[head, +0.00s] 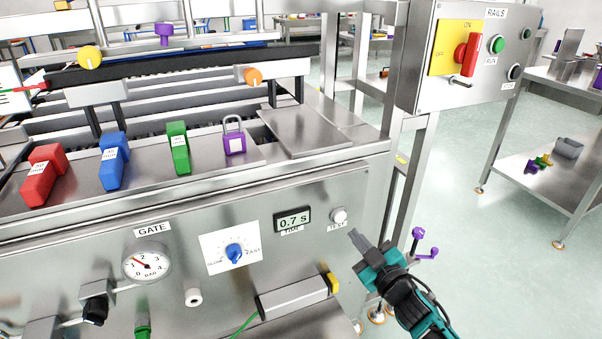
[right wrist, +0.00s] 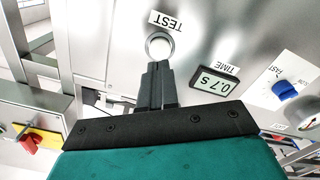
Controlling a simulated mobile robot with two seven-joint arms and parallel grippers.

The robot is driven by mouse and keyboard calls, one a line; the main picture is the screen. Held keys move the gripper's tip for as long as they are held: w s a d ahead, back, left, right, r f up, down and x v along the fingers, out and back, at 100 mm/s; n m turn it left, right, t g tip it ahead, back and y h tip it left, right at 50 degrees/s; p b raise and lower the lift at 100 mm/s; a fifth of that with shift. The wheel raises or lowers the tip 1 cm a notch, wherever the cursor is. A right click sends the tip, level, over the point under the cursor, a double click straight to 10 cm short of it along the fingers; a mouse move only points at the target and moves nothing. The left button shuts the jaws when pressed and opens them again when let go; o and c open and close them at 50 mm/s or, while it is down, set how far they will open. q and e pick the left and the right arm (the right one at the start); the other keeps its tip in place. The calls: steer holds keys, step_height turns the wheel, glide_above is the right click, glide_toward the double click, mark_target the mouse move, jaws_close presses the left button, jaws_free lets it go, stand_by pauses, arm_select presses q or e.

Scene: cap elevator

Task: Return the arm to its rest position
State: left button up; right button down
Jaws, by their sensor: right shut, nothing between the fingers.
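My right gripper (head: 355,236) comes in from the lower right of the head view, teal and black, with its fingers shut and empty. Its fingertips are close to the white round TEST button (head: 339,215) on the steel front panel. In the right wrist view the shut fingers (right wrist: 158,66) point at the TEST button (right wrist: 160,46), and the tips show just below it. I cannot tell whether they touch it. My left gripper is not in view.
The panel carries a time display (head: 292,220) reading 0.7 s, a blue knob (head: 234,253) and a pressure gauge (head: 147,263). A switch box (head: 425,85) hangs at upper right. A purple padlock (head: 234,143) stands on the machine's top. Open floor lies to the right.

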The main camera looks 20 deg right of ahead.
arm_select(q)
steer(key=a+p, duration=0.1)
steer(key=p, duration=0.1)
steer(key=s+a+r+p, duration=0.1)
steer(key=p, duration=0.1)
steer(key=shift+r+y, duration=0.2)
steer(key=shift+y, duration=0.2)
arm_select(e)
steer(key=s+a+f+m+g, duration=0.1)
steer(key=s+a+f+g, duration=0.1)
steer(key=s, duration=0.5)
steer(key=s+a+f+m+g, duration=0.2)
steer(key=s+a, duration=0.2)
steer(key=s, duration=0.4)
steer(key=s+a+f+m+g, duration=0.2)
steer(key=s+a+g, duration=0.1)
steer(key=s, duration=0.4)
steer(key=shift+s+f+h, duration=0.15)
steer(key=shift+f+h, duration=0.15)
steer(key=shift+f, duration=0.1)
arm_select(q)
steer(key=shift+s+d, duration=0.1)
arm_select(e)
steer(key=shift+a, duration=0.1)
stand_by(2.1)
